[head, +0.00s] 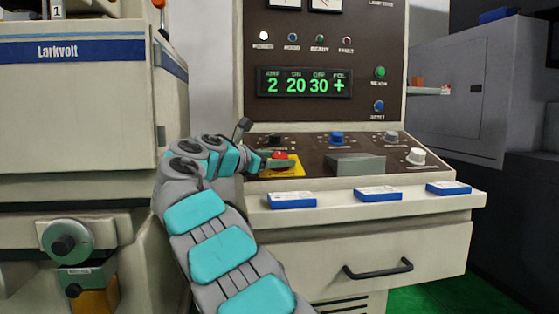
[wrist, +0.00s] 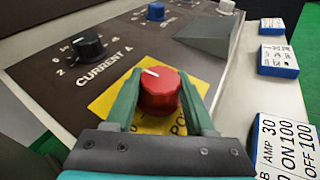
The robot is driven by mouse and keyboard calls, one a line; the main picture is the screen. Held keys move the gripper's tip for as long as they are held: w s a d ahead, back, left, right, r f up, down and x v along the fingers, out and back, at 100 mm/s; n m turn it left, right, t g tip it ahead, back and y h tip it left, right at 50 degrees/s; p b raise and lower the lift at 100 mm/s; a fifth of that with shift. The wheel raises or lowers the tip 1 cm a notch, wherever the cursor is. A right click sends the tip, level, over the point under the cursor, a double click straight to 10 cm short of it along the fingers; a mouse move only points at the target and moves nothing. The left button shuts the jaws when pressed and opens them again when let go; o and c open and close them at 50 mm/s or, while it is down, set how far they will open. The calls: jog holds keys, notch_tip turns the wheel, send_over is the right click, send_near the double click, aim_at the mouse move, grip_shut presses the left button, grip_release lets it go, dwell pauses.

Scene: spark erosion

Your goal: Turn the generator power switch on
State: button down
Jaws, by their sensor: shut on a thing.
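The power switch is a red rotary knob (wrist: 160,92) on a yellow plate (wrist: 106,102), whose lettering is partly hidden by my gripper. The knob's white pointer mark slants toward the upper left in the wrist view. My gripper (wrist: 159,98) is shut on the knob, one green finger on each side of it. In the head view the red knob (head: 279,155) sits at the left of the generator's sloped panel, and my gripper (head: 277,163) reaches it from the left. The generator display (head: 306,83) is lit green with 2, 20, 30 and +.
A black current knob (wrist: 88,45), a blue knob (wrist: 156,11) and a pale knob (head: 416,156) share the panel. A grey wedge-shaped block (head: 355,164) stands right of the switch. Blue-and-white label blocks (head: 292,200) lie along the front ledge. A drawer handle (head: 378,268) projects below.

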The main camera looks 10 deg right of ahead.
aim_at(273, 158)
jog(key=shift+r+m+g, duration=0.2)
jog(key=shift+m+g, duration=0.2)
dwell(0.5)
jog(key=shift+c, duration=1.3)
grip_release()
jog(key=shift+f, duration=0.1)
jog(key=v, duration=0.7)
jog(key=shift+s+a, duration=0.2)
jog(key=shift+a, duration=0.15)
